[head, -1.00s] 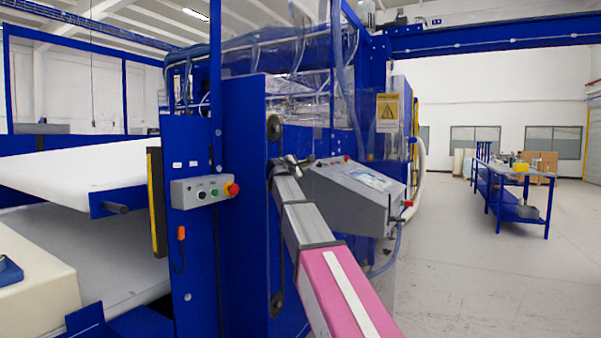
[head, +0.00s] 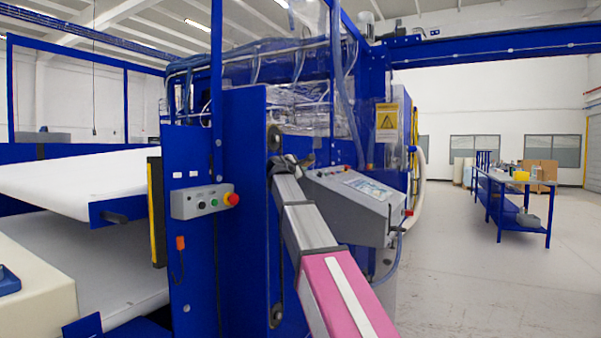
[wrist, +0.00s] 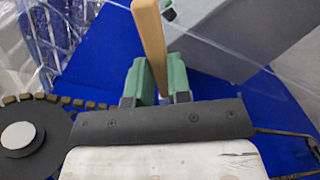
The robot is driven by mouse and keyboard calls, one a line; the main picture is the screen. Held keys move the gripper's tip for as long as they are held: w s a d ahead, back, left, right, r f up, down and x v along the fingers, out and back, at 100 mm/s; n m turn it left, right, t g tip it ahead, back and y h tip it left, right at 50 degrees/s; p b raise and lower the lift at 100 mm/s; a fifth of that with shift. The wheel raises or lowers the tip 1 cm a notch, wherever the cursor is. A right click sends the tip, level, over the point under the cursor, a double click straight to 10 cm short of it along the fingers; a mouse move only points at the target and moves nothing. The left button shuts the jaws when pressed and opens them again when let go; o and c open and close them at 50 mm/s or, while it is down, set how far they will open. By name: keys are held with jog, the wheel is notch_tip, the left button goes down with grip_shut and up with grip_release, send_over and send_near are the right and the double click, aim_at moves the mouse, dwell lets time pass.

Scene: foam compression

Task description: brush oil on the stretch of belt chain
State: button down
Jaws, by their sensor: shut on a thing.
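My gripper (wrist: 160,85) is shut, its green fingers closed on the wooden handle (wrist: 151,35) of the brush. The handle runs up to the top of the wrist view; no bristles can be made out. The belt chain (head: 275,230) runs vertically on the blue machine panel, between an upper and a lower sprocket. In the head view my gripper (head: 287,164) is close to the chain's upper part, just below the upper sprocket (head: 274,138). The wrist view shows tan chain links (wrist: 66,101) and a dark sprocket (wrist: 22,135) at left. Contact between brush and chain cannot be told.
A grey control console (head: 352,203) sits close to the right of my gripper. A button box with a red stop (head: 231,199) is to the left. Clear plastic guards hang above. A blue workbench (head: 512,190) stands far right, with open floor before it.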

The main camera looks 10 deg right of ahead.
jog(key=shift+r, duration=0.55)
jog(key=s+d, duration=0.3)
jog(key=d, duration=0.2)
jog(key=shift+s, duration=0.3)
dwell(0.3)
jog(key=shift+s+d, duration=0.9)
jog(key=shift+d, duration=0.25)
jog(key=shift+f, duration=0.1)
